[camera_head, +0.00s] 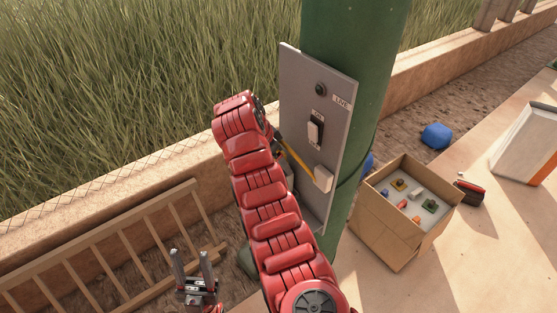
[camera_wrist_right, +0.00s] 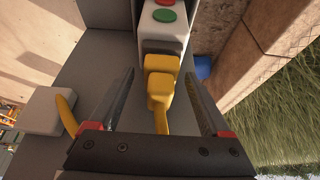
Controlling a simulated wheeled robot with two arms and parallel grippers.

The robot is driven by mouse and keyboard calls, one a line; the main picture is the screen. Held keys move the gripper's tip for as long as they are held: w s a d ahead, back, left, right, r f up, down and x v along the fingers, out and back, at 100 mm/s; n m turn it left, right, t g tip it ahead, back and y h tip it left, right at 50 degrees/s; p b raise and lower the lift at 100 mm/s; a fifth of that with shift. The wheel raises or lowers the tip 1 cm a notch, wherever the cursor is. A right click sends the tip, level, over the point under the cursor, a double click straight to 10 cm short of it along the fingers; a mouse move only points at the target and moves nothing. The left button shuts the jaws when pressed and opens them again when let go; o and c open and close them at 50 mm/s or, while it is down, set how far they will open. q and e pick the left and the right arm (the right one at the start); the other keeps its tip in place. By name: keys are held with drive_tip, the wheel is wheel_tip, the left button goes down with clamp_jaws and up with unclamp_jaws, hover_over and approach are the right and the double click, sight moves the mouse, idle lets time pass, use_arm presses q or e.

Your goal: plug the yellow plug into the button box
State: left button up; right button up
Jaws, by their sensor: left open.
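The yellow plug (camera_wrist_right: 160,88) is in the right wrist view, in line with the lower end of the white button box (camera_wrist_right: 172,35), which has a red and a green button. Whether the plug is seated in the box I cannot tell. My right gripper (camera_wrist_right: 160,72) is open, its fingers on either side of the plug with gaps on both sides. The yellow cord (camera_head: 297,160) shows there, running to a white block (camera_head: 323,179) on the panel. My left gripper (camera_head: 191,257) is open and empty, low in the head view.
A grey panel (camera_head: 333,82) with a switch and a LIVE label is on a green pole (camera_head: 352,30). A cardboard box (camera_head: 385,229) with small items stands right of it. A wooden ladder (camera_head: 108,250) lies at left before a low wall. Paving at lower right is clear.

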drive_tip(key=shift+s+a+r+b, duration=0.1)
drive_tip(key=shift+a+r+b, duration=0.15)
drive_tip(key=shift+r+b, duration=0.25)
drive_tip(key=b+v, duration=0.1)
drive_tip(key=v, duration=1.5)
drive_tip(key=shift+s+b, duration=0.15)
drive_tip(key=shift+b, duration=0.2)
drive_tip(key=shift+a, duration=0.1)
